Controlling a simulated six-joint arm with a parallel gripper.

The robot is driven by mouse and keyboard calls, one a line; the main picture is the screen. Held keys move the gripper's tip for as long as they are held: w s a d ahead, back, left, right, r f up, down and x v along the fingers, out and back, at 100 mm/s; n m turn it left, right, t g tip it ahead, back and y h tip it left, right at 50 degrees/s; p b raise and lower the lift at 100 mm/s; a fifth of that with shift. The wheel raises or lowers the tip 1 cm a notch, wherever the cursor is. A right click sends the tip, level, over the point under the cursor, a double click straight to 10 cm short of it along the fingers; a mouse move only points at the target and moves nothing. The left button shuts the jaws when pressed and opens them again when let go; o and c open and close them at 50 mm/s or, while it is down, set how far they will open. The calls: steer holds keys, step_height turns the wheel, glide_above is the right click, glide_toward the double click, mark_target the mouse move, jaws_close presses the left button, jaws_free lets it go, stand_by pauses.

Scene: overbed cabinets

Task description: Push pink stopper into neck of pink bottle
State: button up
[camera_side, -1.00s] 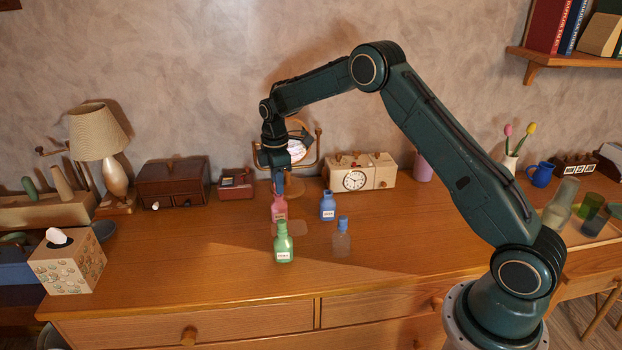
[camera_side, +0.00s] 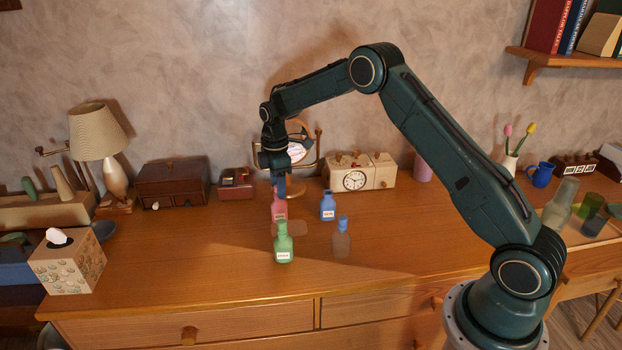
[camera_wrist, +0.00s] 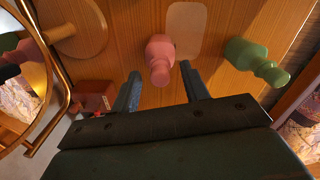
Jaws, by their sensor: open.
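The pink bottle (camera_side: 279,211) stands upright on the dresser top, behind the green bottle. My gripper (camera_side: 280,188) is directly above it, pointing down, with its blue fingers near the bottle's top. In the wrist view the pink bottle (camera_wrist: 159,50) shows between the two spread fingers of my gripper (camera_wrist: 160,72). The gripper is open and holds nothing. A rounded pink top (camera_wrist: 161,75), apparently the stopper, is at the neck end. I cannot tell how deep it sits in the neck.
A green bottle (camera_side: 284,246) stands in front, a blue bottle (camera_side: 328,207) to the right, and a clear bottle with a blue top (camera_side: 342,240) at the front right.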

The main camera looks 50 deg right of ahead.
steer(key=shift+r, duration=0.15)
step_height(320, 180, up, 14)
steer(key=shift+f, duration=0.25)
stand_by(0.3)
stand_by(1.0)
steer(key=s+a+r+m+t, duration=0.2)
steer(key=s+a+r+m, duration=0.1)
steer(key=s+r, duration=0.55)
steer(key=s+a+r+m+t, duration=0.1)
steer(key=s+a+r+m, duration=0.3)
steer(key=s, duration=0.7)
steer(key=s+a+f+m+t, duration=0.1)
steer(key=s+f+m, duration=0.1)
steer(key=s, duration=0.8)
steer(key=s+a+f+m+t, duration=0.1)
steer(key=s+f+m, duration=0.1)
steer(key=s, duration=0.7)
steer(key=shift+s+a+m+t, duration=0.2)
steer(key=shift+s+m+t, duration=0.1)
steer(key=shift+s, duration=0.05)
